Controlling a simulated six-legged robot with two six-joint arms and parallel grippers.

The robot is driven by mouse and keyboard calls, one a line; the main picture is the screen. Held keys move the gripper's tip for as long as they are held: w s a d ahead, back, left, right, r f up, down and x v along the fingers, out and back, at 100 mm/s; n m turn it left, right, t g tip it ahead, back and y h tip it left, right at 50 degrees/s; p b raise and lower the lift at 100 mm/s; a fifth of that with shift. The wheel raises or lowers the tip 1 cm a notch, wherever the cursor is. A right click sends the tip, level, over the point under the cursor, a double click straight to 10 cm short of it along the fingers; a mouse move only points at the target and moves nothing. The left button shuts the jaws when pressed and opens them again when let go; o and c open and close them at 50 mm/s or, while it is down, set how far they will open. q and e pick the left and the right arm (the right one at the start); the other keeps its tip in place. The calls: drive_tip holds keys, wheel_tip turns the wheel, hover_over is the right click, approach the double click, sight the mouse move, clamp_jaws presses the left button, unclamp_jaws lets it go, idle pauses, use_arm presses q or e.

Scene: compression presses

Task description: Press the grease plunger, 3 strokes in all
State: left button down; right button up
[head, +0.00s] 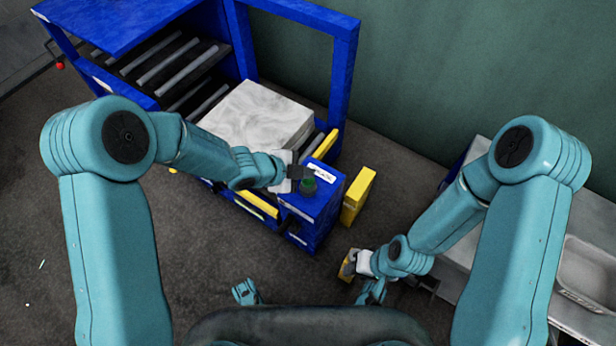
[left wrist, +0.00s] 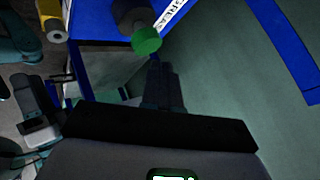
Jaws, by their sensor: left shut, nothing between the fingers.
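The grease plunger (head: 308,184) has a green round cap and stands on top of a blue box (head: 318,208) at the corner of the blue press. In the left wrist view the green cap (left wrist: 147,41) shows with a grey cylinder behind it. My left gripper (head: 295,174) is shut and empty, just left of and behind the plunger. In the left wrist view its dark fingers (left wrist: 162,86) point toward the cap, with a small gap in the picture; I cannot tell the height between them. My right gripper (head: 349,262) is low near the bench; its opening is unclear.
A white label reading GREASE (head: 320,170) lies beside the plunger. A pale bale-like block (head: 258,112) sits on the rollers within the blue frame (head: 346,70). A yellow post (head: 358,195) stands right of the box. A grey bench (head: 590,235) is at the right.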

sight(305, 182)
use_arm(q)
drive_tip(key=shift+r+p, duration=2.3)
drive_tip(key=shift+r, duration=0.25)
drive_tip(key=shift+f, duration=0.1)
idle(0.4)
